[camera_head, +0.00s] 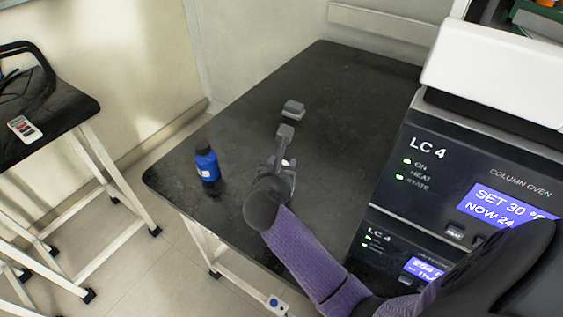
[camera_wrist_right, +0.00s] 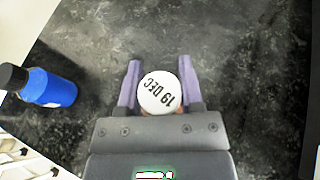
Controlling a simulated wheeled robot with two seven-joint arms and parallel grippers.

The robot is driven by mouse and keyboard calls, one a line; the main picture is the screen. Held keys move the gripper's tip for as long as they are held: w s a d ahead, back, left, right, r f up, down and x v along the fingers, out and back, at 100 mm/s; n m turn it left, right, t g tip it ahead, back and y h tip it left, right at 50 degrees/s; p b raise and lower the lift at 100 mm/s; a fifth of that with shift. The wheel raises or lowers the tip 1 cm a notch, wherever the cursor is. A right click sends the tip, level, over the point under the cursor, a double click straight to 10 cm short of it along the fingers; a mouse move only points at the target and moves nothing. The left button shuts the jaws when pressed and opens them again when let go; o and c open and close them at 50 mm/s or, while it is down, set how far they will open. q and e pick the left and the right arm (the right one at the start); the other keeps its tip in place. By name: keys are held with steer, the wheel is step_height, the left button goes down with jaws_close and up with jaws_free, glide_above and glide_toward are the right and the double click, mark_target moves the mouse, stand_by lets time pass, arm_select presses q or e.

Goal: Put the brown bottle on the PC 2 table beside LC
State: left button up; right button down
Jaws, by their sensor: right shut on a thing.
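The bottle in my right gripper shows in the right wrist view as a round white cap (camera_wrist_right: 159,92) marked "19 DEC", with a sliver of brown below it. My right gripper (camera_wrist_right: 160,88) has a purple finger on each side of it and is shut on it. In the head view the right gripper (camera_head: 282,165) is over the black table (camera_head: 345,100), left of the LC 4 stack (camera_head: 405,185). The bottle is mostly hidden there. I cannot tell whether its base touches the tabletop. My left gripper is not in view.
A blue bottle with a black cap (camera_head: 207,165) stands near the table's left edge, left of my right gripper. A small grey object (camera_head: 293,108) is beyond the gripper. A separate black-topped table (camera_head: 50,125) is at far left. The back of the table is clear.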

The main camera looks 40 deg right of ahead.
steer(key=shift+f+b, duration=0.3)
steer(key=shift+f, duration=0.2)
steer(key=shift+c, duration=0.8)
jaws_free()
